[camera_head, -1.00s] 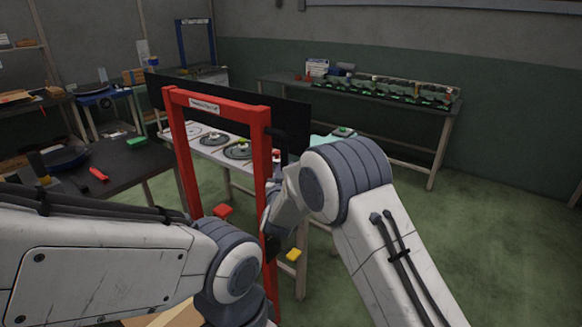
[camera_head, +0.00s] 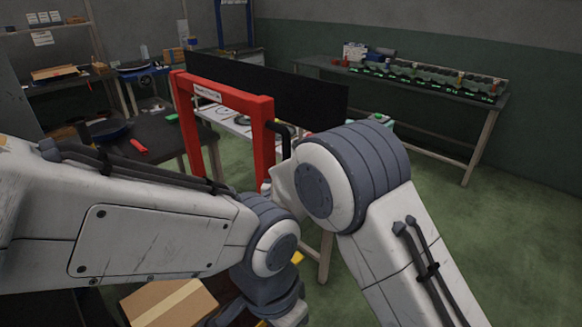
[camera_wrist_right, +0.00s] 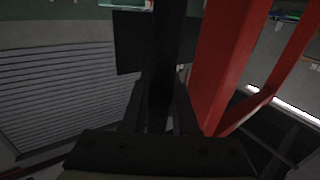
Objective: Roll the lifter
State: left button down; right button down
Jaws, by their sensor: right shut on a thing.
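The red lifter (camera_head: 262,138) stands in front of me in the head view as an upright frame with a label on its top bar. A black handle (camera_head: 283,129) sticks out at its right post. In the right wrist view, my right gripper (camera_wrist_right: 160,112) is shut on a dark upright bar, the lifter's handle (camera_wrist_right: 166,55), next to the red post (camera_wrist_right: 222,70). In the head view my right arm hides that gripper. My left arm crosses low in front of the lifter, and its gripper cannot be made out. The lifter's lower part is hidden behind my arms.
A cardboard box (camera_head: 166,304) is low at the front, near my left arm. A dark table (camera_head: 160,139) stands left of the lifter, and a white-topped table (camera_head: 226,119) is behind it. A long bench (camera_head: 430,127) lines the back wall. Green floor (camera_head: 475,235) is clear at right.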

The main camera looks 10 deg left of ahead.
jog(key=shift+a+r+y, duration=0.1)
jog(key=shift+a+y, duration=0.2)
jog(key=shift+a, duration=0.05)
jog(key=c, duration=0.7)
grip_release()
jog(key=shift+a, duration=0.1)
jog(key=shift+d, duration=0.3)
